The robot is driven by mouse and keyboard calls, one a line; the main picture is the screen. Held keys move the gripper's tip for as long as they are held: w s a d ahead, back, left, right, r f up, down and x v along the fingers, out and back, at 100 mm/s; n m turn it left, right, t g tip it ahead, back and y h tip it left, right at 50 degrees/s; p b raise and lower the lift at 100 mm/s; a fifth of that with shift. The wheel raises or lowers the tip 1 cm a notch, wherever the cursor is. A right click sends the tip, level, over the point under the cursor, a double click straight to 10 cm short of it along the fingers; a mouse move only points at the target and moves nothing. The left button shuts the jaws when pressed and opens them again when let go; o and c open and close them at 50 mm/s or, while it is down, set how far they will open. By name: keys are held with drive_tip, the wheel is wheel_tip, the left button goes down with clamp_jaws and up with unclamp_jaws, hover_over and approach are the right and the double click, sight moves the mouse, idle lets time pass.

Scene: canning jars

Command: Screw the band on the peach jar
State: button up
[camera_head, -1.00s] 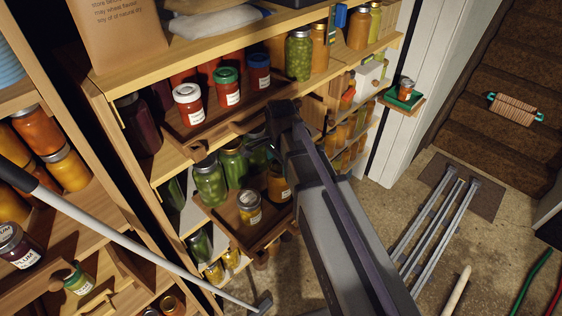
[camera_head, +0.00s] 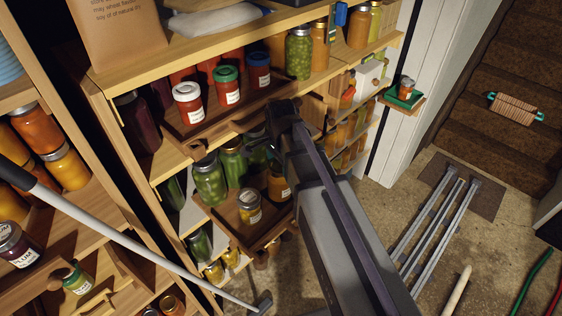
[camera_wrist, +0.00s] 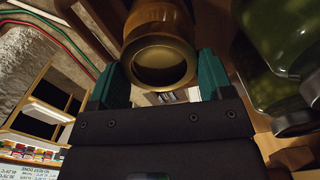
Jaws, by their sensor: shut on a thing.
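An amber jar (camera_wrist: 158,14), which looks like the peach jar, shows upside down at the top of the wrist view. A brass-coloured ring band (camera_wrist: 160,62) is at its mouth, with a dark centre. My gripper (camera_wrist: 158,76) has its two teal fingers on either side of the band and is shut on it. I cannot tell how far down the threads the band sits. In the head view the amber jar (camera_head: 279,186) stands on a pull-out wooden tray (camera_head: 222,216), partly behind my arm. My fingertips are hidden there.
Green jars (camera_head: 210,181) stand close by on the tray's left; in the wrist view a green jar (camera_wrist: 285,35) is near the right finger. A small lidded jar (camera_head: 249,207) is at the tray's front. A shelf with red jars (camera_head: 188,105) is above.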

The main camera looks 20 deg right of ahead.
drive_tip(key=shift+c, duration=0.5)
drive_tip(key=m, duration=0.4)
drive_tip(key=shift+s+m, duration=0.1)
drive_tip(key=shift+m, duration=0.2)
drive_tip(key=m, duration=0.4)
drive_tip(key=shift+s+m, duration=0.1)
drive_tip(key=shift+m, duration=0.2)
drive_tip(key=m, duration=0.4)
drive_tip(key=shift+s+m, duration=0.1)
drive_tip(key=shift+m, duration=0.2)
